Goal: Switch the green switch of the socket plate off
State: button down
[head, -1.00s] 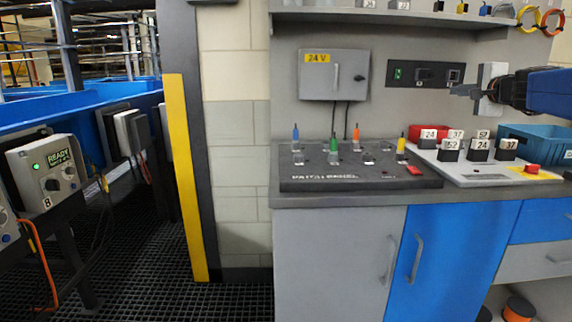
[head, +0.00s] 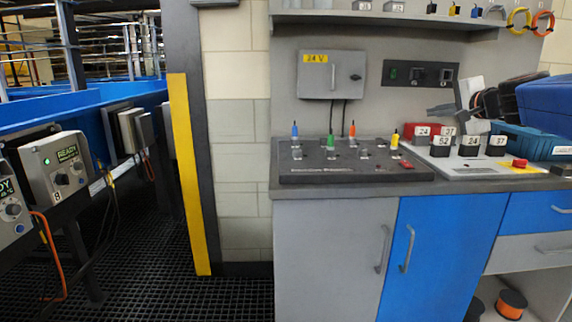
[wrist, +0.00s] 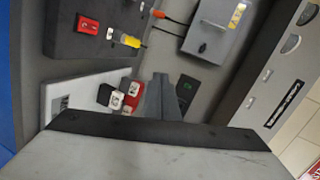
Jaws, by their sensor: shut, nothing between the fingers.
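The dark socket plate (head: 436,74) is mounted on the grey wall panel, right of the grey 24 V box. The green switch (head: 394,73) is at its left end and looks dark green and unlit; its rocker position is too small to tell. A socket and another fitting sit to its right. My gripper (head: 430,111) is shut and empty, pointing left, below the plate and apart from it in the head view. In the wrist view the closed fingers (wrist: 158,88) partly cover the plate, whose green switch (wrist: 187,88) shows beside them.
The 24 V box (head: 331,74) hangs left of the plate. A shelf (head: 400,18) runs above.

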jog(key=s+a+f+n+g+y, duration=0.1)
jog(key=s+a+f+n+g, duration=0.55)
jog(key=s+a+f, duration=0.95)
jog(key=s+d+f+n+g+h, duration=0.1)
jog(key=s+f+n, duration=0.2)
jog(key=s+f, duration=0.6)
jog(key=s+d+f+n+g+h, duration=0.2)
jog(key=s+f+n, duration=0.2)
jog(key=s+f, duration=0.6)
jog(key=s, duration=0.3)
jog(key=shift+s, duration=0.4)
jog(key=c, duration=2.5)
grip_release()
jog(key=shift+d+n+g, duration=0.1)
jog(key=shift+n+g, duration=0.15)
